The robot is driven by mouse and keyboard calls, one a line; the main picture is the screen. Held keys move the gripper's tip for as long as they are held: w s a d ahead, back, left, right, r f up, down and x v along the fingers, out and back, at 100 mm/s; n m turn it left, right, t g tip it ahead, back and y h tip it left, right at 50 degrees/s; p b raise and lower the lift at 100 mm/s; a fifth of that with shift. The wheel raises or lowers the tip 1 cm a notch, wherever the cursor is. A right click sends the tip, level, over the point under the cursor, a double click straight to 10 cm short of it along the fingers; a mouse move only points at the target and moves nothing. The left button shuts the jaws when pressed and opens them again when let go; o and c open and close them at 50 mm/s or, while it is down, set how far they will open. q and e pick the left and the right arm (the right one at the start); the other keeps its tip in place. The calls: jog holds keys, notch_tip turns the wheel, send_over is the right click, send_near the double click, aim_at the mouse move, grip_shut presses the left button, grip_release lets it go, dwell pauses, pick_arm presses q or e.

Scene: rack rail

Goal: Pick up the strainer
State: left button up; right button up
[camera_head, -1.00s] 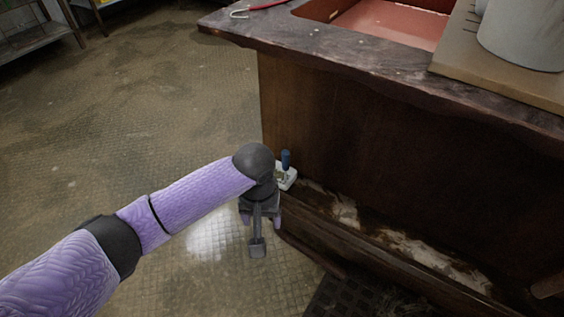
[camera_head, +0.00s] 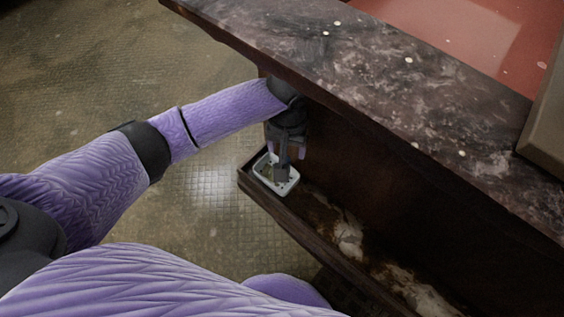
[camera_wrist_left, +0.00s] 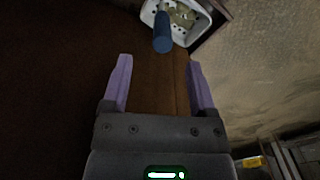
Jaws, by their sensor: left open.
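The strainer looks like a small white perforated basket (camera_head: 265,170) with a blue handle. It sits on the low wooden ledge at the counter's corner. In the left wrist view, the white basket (camera_wrist_left: 189,20) is at the top, with its blue handle (camera_wrist_left: 163,33) pointing toward my gripper. My left gripper (camera_head: 287,152) is open and empty, just above the strainer in the head view and partly hiding it. In the wrist view, the handle's end is just beyond the open purple fingers (camera_wrist_left: 157,66), apart from them. My right gripper is not in view.
The dark stone counter top (camera_head: 340,60) overhangs close to my left wrist. The wooden ledge (camera_head: 330,250) runs along the counter's base, with pale worn patches. Open floor (camera_head: 90,80) lies to the left.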

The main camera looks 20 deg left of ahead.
pick_arm(q)
notch_tip(320, 180, down, 10)
jog(key=b, duration=0.7)
jog(key=shift+a+r, duration=0.15)
jog(key=shift+r, duration=0.4)
grip_shut()
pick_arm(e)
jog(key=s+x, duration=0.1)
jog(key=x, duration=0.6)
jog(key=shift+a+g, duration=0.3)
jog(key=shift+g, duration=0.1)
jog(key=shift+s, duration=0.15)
